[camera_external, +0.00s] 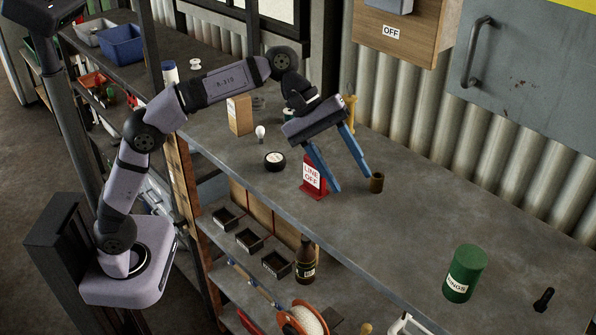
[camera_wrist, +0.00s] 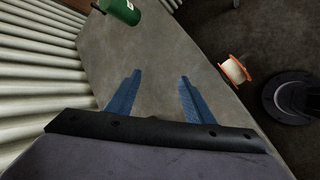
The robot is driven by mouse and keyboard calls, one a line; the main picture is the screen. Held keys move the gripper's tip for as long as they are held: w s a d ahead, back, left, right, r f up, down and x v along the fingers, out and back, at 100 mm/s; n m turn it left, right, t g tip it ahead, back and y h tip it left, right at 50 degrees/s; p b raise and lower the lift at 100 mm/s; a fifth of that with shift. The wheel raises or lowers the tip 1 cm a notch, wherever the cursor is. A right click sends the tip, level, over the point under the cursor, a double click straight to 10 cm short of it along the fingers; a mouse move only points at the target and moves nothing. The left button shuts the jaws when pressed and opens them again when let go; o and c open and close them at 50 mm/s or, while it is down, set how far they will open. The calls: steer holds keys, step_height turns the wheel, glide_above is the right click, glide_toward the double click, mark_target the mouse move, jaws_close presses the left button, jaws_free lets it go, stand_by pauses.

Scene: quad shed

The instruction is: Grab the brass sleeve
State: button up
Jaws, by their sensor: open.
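The brass sleeve (camera_external: 377,183) is a small dark brass cylinder standing upright on the grey bench in the external view. My gripper (camera_external: 352,181) is open above the bench, its two blue fingers pointing down and to the right. One fingertip is close to the sleeve in the picture; whether they touch I cannot tell. In the wrist view my gripper's blue fingers (camera_wrist: 158,88) are spread with only bare bench visible between them. I cannot see the sleeve in the wrist view.
A red sign block (camera_external: 314,176) reading "LINE OFF" stands just left of the fingers. A green can (camera_external: 464,273) and a black bolt (camera_external: 544,299) are toward the right end. A round black-and-white tin (camera_external: 275,161) sits left. The bench between sleeve and can is clear.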

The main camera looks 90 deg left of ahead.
steer(key=w+a+n+p, duration=0.2)
steer(key=a+n, duration=0.3)
steer(key=a, duration=0.3)
steer(key=n+t+h+b, duration=0.2)
steer(key=n+t+h, duration=0.1)
steer(key=n+h, duration=0.2)
glide_toward(377, 183)
steer(key=shift+w+a+f, duration=0.2)
steer(key=shift+a+f, duration=0.1)
steer(key=shift+f, duration=0.1)
steer(key=shift+s+a+f, duration=0.1)
steer(key=shift+a, duration=0.3)
steer(key=shift+p+x, duration=0.6)
steer(key=shift+x, duration=0.55)
steer(key=shift+w+d+p, duration=0.45)
steer(key=shift+p, duration=0.1)
steer(key=p+x, duration=0.1)
steer(key=x, duration=0.2)
steer(key=shift+w+p, duration=0.1)
steer(key=shift+p, duration=0.3)
steer(key=shift+w+d+f, duration=0.15)
steer(key=shift+w+d, duration=0.1)
steer(key=shift+w, duration=0.1)
steer(key=shift+c, duration=0.6)
